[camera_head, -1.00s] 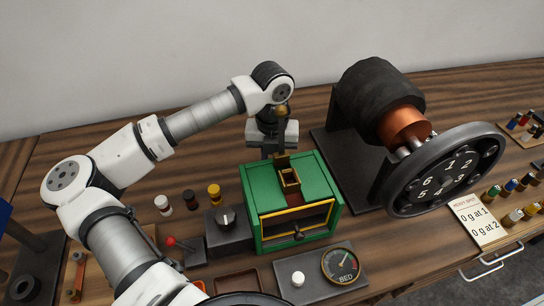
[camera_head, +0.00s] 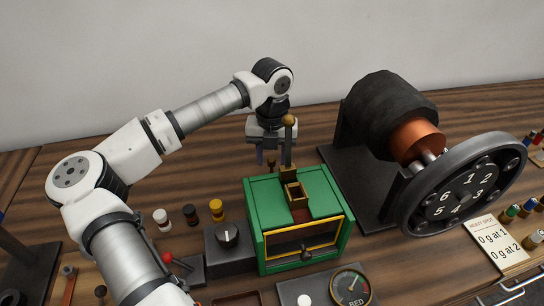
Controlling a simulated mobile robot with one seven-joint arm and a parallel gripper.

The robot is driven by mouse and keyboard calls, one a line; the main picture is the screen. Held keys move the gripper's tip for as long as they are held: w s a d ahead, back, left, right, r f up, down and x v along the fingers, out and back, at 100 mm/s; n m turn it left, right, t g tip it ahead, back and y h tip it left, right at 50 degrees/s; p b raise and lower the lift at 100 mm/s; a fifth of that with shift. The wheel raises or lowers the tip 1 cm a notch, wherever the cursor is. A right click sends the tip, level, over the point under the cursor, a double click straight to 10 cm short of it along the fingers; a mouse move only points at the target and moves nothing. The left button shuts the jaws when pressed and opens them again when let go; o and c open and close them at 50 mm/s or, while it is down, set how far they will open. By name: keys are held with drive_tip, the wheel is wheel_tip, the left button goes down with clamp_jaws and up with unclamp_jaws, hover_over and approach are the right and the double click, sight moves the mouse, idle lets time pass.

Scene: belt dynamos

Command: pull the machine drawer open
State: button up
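The green machine box (camera_head: 258,205) stands on the wooden bench. Its front has a yellow-edged dark panel (camera_head: 285,246) with a small dark knob (camera_head: 306,254), which looks like the drawer front; it looks closed. A lever with a brass ball (camera_head: 288,120) rises upright at the box's top, beside a small brass hopper (camera_head: 295,194). My gripper (camera_head: 266,158) points down behind the box, left of the lever in the picture. Its fingers look apart with nothing between them. Their tips are partly hard to see, and I see no contact with the knob.
A black dial box (camera_head: 231,250) and a red-knobbed lever (camera_head: 167,257) stand left of the green box. A round gauge (camera_head: 351,287) lies in front. A large numbered handwheel (camera_head: 463,190) stands right. A metal handle (camera_head: 520,288) shows at the bench's front edge.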

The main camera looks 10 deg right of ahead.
wheel_tip(320, 180, up, 14)
drive_tip(key=b, duration=0.2)
idle(0.5)
